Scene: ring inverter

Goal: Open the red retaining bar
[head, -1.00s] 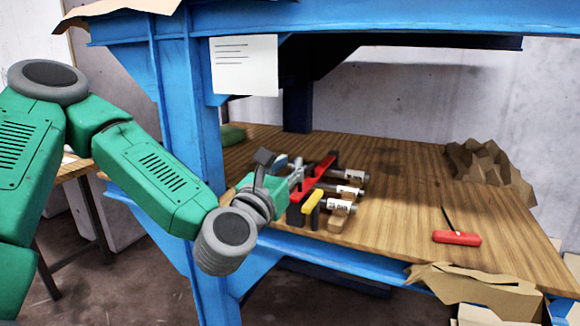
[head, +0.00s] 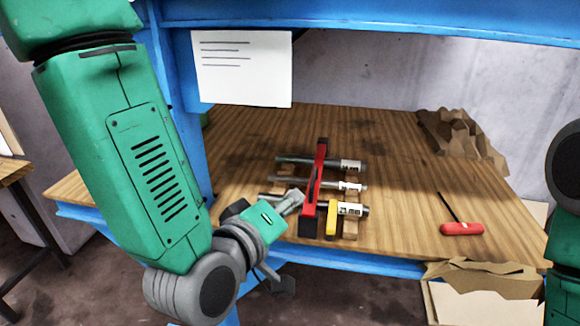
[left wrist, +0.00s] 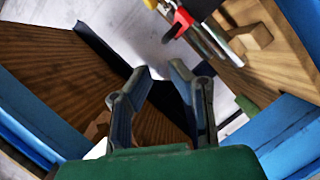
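The red retaining bar (head: 315,180) has black ends and lies across several grey metal rods (head: 318,162) with white labels on the wooden table. A yellow piece (head: 331,222) stands beside its near end. In the left wrist view, part of the red bar (left wrist: 181,22) shows at the top. My left gripper (head: 293,201) is just left of the bar's near half in the head view; whether it touches the bar is unclear there. In the left wrist view its fingers (left wrist: 165,72) are apart with nothing between them. My right gripper is out of view.
Wooden blocks (head: 351,229) support the rods. A red-handled screwdriver (head: 462,229) lies to the right, and crumpled brown cardboard (head: 462,140) is at the back right. A blue post (head: 190,130) stands left of the work. The table right of the rods is mostly clear.

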